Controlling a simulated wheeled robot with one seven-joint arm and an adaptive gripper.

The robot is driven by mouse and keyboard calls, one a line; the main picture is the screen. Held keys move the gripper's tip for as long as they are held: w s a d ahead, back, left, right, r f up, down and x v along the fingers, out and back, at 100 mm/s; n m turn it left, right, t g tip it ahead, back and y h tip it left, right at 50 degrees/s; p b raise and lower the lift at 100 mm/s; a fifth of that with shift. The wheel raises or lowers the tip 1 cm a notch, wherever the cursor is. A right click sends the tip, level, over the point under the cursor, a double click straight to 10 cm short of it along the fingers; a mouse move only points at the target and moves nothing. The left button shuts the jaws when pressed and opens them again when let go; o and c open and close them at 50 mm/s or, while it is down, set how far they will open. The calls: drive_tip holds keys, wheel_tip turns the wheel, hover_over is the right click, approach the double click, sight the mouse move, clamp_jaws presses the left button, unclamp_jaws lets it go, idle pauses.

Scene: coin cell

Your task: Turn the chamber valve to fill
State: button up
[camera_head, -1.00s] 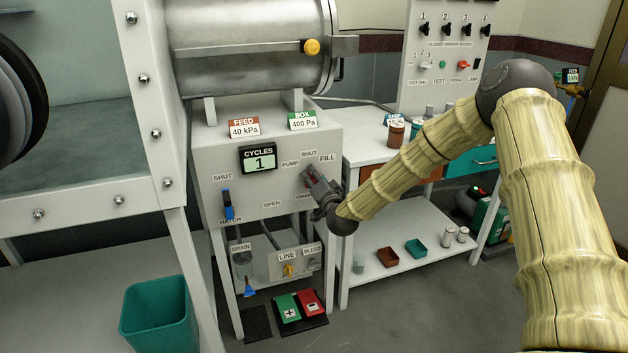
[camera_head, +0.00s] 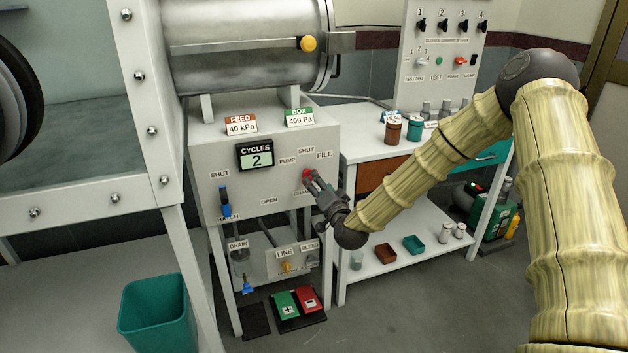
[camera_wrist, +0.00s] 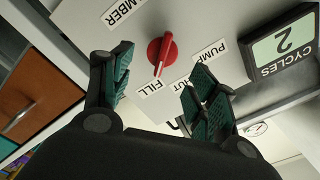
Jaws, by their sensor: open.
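The chamber valve is a red knob (camera_wrist: 162,51) on the grey panel, under the part-visible CHAMBER label in the wrist view. Its narrow pointer end, with a pale stripe, is turned toward the FILL label (camera_wrist: 158,86). The SHUT and PUMP labels (camera_wrist: 210,53) lie to the right of it there. A bit of the red knob also shows in the head view (camera_head: 306,174), mostly hidden by my gripper. My gripper (camera_head: 313,181) is open in front of the knob. In the wrist view its fingers (camera_wrist: 160,72) stand apart on either side, with nothing between them.
The cycles counter (camera_head: 255,156) reads 2. The blue hatch handle (camera_head: 225,202) is on the panel's left. Below are the line box (camera_head: 287,265) and green and red pedals (camera_head: 296,302). A bench with jars (camera_head: 393,129) stands to the right.

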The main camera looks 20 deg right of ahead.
drive_tip(key=shift+s+d, duration=0.1)
drive_tip(key=shift+s, duration=2.6)
drive_tip(key=s+a+f+n+g+y, duration=0.1)
drive_tip(key=s+a+f+n+g, duration=0.25)
drive_tip(key=s+f, duration=0.8)
drive_tip(key=s+a+f+n+g+y, duration=0.15)
drive_tip(key=s+a+f+g, duration=0.5)
drive_tip(key=f, duration=0.85)
drive_tip(key=s+d+f+n+g+h, duration=0.1)
drive_tip(key=s+f, duration=0.3)
drive_tip(key=s, duration=0.3)
drive_tip(key=s+d+f+n+g+h, duration=0.1)
drive_tip(key=s+f+g, duration=0.15)
drive_tip(key=s, duration=0.45)
drive_tip(key=s+d+f+n+g, duration=0.1)
drive_tip(key=s+f+g, duration=0.1)
drive_tip(key=s, duration=0.8)
drive_tip(key=s+d+f+n+g, duration=0.1)
drive_tip(key=s+f+g, duration=0.15)
drive_tip(key=s, duration=0.65)
wheel_tip(320, 180, up, 14)
drive_tip(key=h+p, duration=0.1)
drive_tip(key=p, duration=1.3)
drive_tip(key=shift+s+d+f, duration=0.15)
drive_tip(key=shift+s+d, duration=0.05)
